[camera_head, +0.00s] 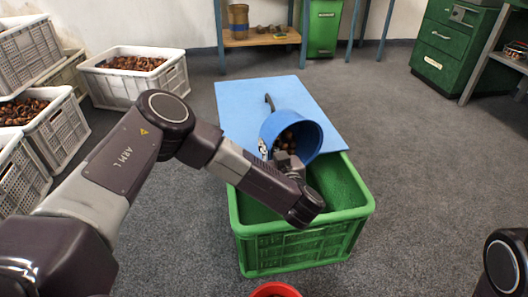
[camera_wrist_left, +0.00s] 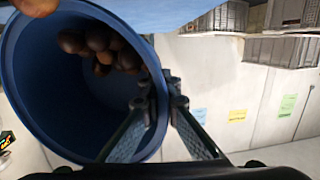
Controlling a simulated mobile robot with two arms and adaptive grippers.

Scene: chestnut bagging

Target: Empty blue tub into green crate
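The blue tub (camera_head: 314,133) is tilted over the back part of the green crate (camera_head: 300,247), its mouth facing my side. Brown chestnuts (camera_head: 285,141) lie inside it; in the left wrist view they cluster (camera_wrist_left: 100,48) against its wall. My left gripper (camera_wrist_left: 158,97) is shut on the tub's rim, one finger inside the wall and one outside. In the head view its fingers are partly hidden by my wrist. The crate's visible inside looks bare and green; my arm hides part of it. My right gripper is out of view; only part of my right arm shows.
A light blue board (camera_head: 240,98) lies behind the crate. White crates of chestnuts (camera_head: 125,82) stand at the left. A red round thing (camera_head: 275,290) is cut off at the bottom edge. Green cabinets and a workbench stand at the back. Grey floor is clear right of the crate.

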